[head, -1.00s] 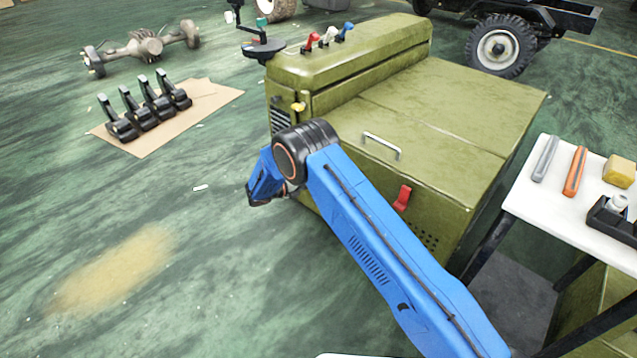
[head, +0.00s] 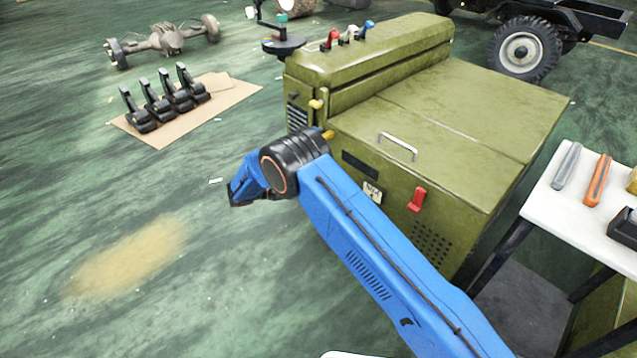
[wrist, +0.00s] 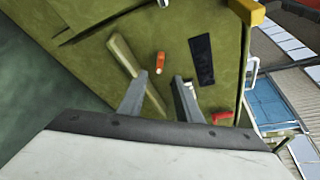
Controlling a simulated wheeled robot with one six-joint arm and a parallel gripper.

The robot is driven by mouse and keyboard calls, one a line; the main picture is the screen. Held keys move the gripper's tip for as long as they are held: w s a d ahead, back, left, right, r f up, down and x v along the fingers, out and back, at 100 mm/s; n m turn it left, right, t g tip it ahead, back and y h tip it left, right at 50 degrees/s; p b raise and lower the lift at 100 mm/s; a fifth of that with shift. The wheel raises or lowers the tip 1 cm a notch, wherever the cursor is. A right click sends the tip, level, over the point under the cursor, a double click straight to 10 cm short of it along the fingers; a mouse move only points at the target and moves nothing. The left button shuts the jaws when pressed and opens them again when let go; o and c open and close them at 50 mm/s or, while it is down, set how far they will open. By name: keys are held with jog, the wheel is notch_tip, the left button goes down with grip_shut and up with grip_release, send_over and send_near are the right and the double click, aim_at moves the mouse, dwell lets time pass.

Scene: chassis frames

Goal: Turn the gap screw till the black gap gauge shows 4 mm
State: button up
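A small orange-tipped screw (wrist: 160,62) sticks out of the olive machine's panel in the wrist view. I take it to be the gap screw; an orange tip (head: 328,135) also shows just past my arm in the head view. The black gap gauge (wrist: 203,60) is a dark strip right of the screw; it also shows in the head view (head: 360,165). No reading is legible. My gripper (wrist: 160,77) is open, fingers apart and empty, with the screw seen between and beyond the fingertips. In the head view my arm hides the fingers.
A raised olive bar (wrist: 125,55) lies left of the screw. A white table (head: 590,215) stands at the right.

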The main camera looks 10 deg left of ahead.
jog(key=shift+v, duration=2.75)
